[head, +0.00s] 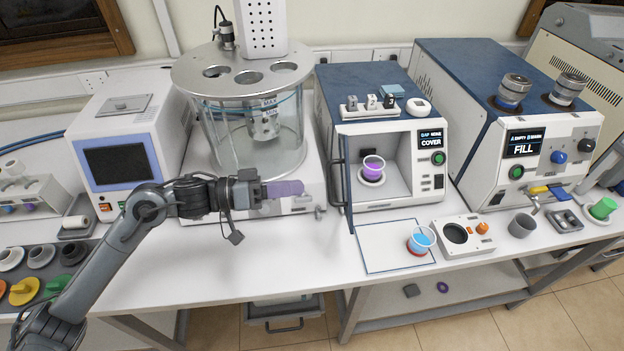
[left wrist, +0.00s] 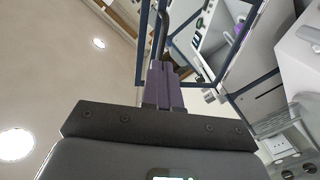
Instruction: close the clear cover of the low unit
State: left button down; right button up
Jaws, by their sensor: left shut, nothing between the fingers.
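The low unit (head: 364,88) has a blue top and a white front with a display reading COVER. Its front is open, and a cup with purple contents (head: 373,167) stands inside. The clear cover (head: 348,195) stands swung out at the unit's left side, nearly edge-on, with a dark handle on its left. In the left wrist view its blue frame (left wrist: 143,45) shows just beyond the fingers. My left gripper (head: 300,188) has purple fingers, shut and empty. It is left of the cover, in front of the glass bath; in the wrist view its fingertips (left wrist: 160,68) appear near the handle. Contact cannot be told.
The glass bath (head: 250,130) stands behind my left gripper. A blue-edged mat (head: 385,258) with a beaker (head: 421,240) lies before the low unit. A small white device (head: 463,236) is beside it. The FILL unit (head: 520,160) stands right.

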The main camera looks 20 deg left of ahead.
pick_arm(q)
jog(key=p+x, duration=0.1)
jog(key=x, duration=0.3)
jog(key=shift+w+d, duration=0.15)
jog(key=shift+d, duration=0.15)
